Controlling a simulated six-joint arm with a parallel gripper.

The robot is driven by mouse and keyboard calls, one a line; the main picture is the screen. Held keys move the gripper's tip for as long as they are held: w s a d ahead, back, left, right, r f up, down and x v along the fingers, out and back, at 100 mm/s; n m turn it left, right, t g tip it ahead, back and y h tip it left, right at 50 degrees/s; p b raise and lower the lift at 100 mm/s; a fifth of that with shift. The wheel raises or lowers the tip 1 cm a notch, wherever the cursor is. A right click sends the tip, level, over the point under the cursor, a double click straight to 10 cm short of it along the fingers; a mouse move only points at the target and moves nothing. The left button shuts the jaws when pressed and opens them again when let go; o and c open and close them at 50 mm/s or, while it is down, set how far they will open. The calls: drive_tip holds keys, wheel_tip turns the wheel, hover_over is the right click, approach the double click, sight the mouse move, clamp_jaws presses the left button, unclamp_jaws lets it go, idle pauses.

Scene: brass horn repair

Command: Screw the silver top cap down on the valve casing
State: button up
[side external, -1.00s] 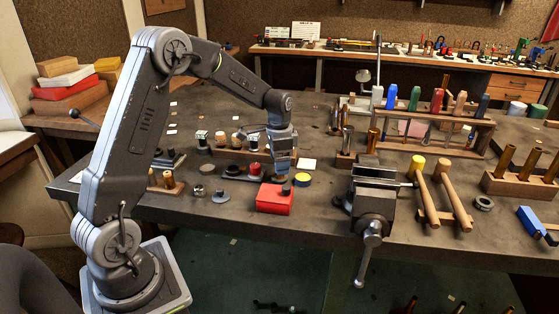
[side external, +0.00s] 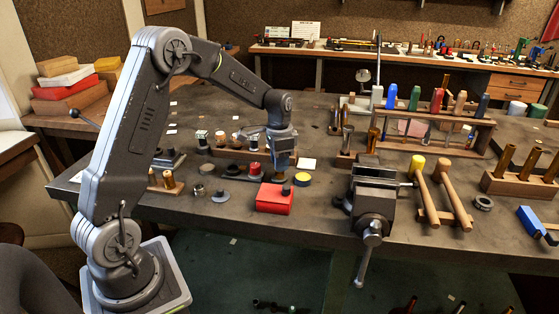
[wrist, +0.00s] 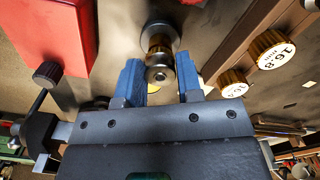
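My gripper (side external: 283,170) points down behind the red box in the side view. In the wrist view, its two blue fingers (wrist: 159,90) stand apart, one on each side of an upright brass and silver piece. The piece appears to be the valve casing (wrist: 157,44), with a round silver end that looks like the top cap (wrist: 158,74) nearest the camera. Gaps show between the piece and the fingers, so the gripper looks open. Whether the cap is seated on the casing I cannot tell. The gripper hides this piece in the side view.
The red box (side external: 274,199) with a black knob stands close in front of my gripper. A yellow-topped round tin (side external: 303,179) is to the right, and a vise (side external: 373,195) beyond it. A wooden rack (wrist: 245,55) with labelled pieces is close by in the wrist view.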

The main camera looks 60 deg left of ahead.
drive_tip(key=c, duration=0.5)
drive_tip(key=m, duration=0.4)
drive_tip(key=m, duration=0.4)
idle(0.4)
drive_tip(key=m, duration=0.4)
